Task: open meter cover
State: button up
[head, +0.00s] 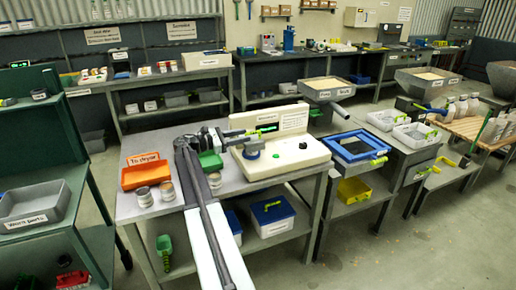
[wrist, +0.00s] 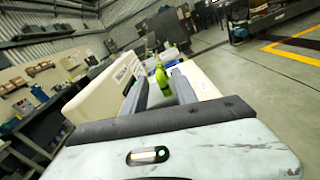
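The moisture meter is a cream machine (head: 278,160) on the grey table, with a raised back panel and a dark window. A bright green handle (head: 267,130) shows at that window, probably on the meter cover; cover edges are too small to make out. In the wrist view the cream body (wrist: 103,92) lies ahead and left, and a yellow-green handle (wrist: 162,80) appears beyond and between my fingers. My gripper (head: 222,137) is at the machine's left side, fingers pointing right. In the wrist view my gripper (wrist: 160,95) has its grey fingers apart, with nothing visibly held.
An orange tray (head: 146,175) and several cans (head: 144,196) stand left on the table. A dark cup (head: 252,150) sits on the machine's front. A blue-framed sieve (head: 357,146) stands on the table at right.

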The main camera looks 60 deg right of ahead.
aim_at(259, 131)
jog(key=shift+s+d+r, duration=0.2)
jog(key=shift+r, duration=0.05)
jog(key=x, duration=0.7)
jog(key=shift+s+d, duration=0.1)
jog(key=shift+d, duration=0.1)
grip_shut()
dwell(0.5)
dwell(0.4)
